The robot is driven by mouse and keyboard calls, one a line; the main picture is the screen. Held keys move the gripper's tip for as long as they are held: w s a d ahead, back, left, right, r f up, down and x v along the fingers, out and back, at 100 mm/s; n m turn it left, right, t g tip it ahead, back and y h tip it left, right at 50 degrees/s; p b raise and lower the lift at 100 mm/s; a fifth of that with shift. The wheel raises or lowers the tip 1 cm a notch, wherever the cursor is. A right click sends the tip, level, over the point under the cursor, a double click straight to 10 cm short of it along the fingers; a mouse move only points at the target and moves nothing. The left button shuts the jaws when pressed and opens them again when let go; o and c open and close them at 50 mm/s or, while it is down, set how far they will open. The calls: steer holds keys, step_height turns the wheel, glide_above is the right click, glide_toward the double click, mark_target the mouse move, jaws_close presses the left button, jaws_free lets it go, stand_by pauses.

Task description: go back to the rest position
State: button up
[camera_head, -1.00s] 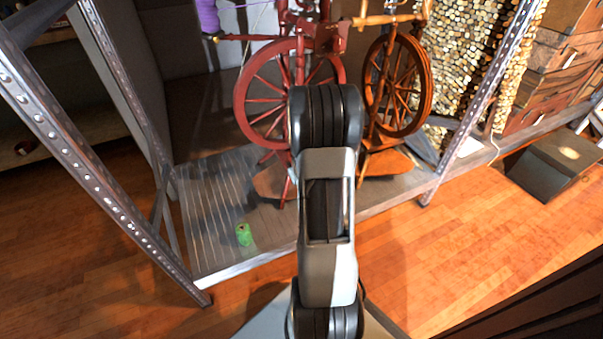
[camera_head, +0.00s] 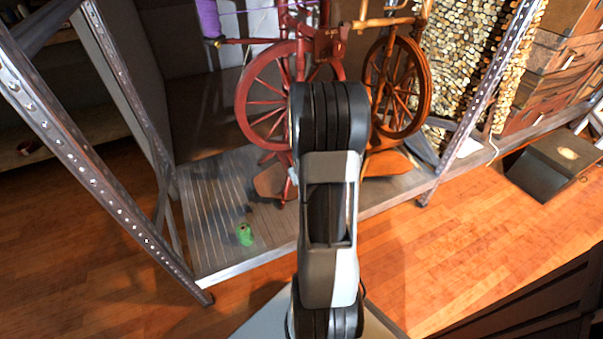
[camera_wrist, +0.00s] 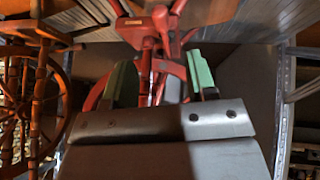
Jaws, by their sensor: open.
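My gripper (camera_wrist: 162,78) shows in the wrist view, its two green fingers apart with nothing held between them. A red spinning wheel stands beyond the fingers in that view. In the head view my arm rises through the middle of the picture and hides the gripper. The red spinning wheel (camera_head: 247,98) is behind the arm and partly covered by it.
A brown spinning wheel (camera_head: 398,88) stands right of my arm. Metal shelf posts (camera_head: 105,178) rise on the left and right (camera_head: 462,135). A dark box (camera_head: 556,167) sits at the right. The wooden floor (camera_head: 460,240) in front is clear.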

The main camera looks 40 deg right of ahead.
steer(key=s+a+r+n+y+p, duration=0.1)
steer(key=a+r+p, duration=0.65)
steer(key=r, duration=0.55)
steer(key=s+a+r+g+y+p, duration=0.1)
steer(key=s+a+r+p, duration=0.1)
steer(key=a+r+p, duration=0.65)
steer(key=s+a+r+n+y+p, duration=0.1)
steer(key=a+r+p, duration=0.55)
steer(key=r, duration=1.05)
steer(key=s+a+r+n+g+y+p, duration=0.1)
steer(key=s+a+r+p, duration=0.4)
steer(key=r+p, duration=0.3)
steer(key=shift+p+v, duration=0.35)
steer(key=shift+v, duration=0.65)
steer(key=shift+s, duration=0.25)
